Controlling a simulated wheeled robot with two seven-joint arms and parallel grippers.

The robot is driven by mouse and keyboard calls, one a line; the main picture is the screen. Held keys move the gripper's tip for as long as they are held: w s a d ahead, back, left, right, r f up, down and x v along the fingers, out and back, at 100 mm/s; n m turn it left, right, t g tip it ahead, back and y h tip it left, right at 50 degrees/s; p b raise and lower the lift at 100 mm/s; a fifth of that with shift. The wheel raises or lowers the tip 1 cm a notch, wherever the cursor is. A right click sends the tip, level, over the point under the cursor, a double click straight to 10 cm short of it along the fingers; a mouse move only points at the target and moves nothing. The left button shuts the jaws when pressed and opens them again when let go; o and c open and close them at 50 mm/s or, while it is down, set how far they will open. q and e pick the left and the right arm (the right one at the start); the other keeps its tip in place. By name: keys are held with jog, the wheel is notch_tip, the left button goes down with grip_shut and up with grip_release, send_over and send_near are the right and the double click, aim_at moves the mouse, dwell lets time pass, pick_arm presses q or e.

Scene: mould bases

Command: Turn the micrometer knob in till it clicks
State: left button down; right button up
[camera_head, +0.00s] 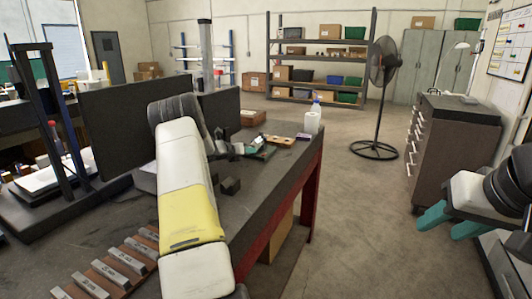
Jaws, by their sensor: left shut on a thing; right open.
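My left arm reaches over the workbench, and its gripper (228,148) is down near the bench's far right part. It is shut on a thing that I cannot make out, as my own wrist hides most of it. I cannot clearly pick out the micrometer or its knob. My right gripper (447,218), with teal fingers, is open and empty at the right, away from the bench.
The dark workbench (268,190) has a row of labelled metal blocks (122,262) in front and a small black block (230,185). Dark upright panels (115,125) stand at left. A white bottle (312,118) stands at the far corner. Floor right of the bench is clear up to a drawer cabinet (450,150).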

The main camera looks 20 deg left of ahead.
pick_arm(q)
jog(key=shift+m+y, duration=0.3)
jog(key=shift+m, duration=0.1)
jog(key=c, duration=1.2)
grip_release()
jog(key=v, duration=0.8)
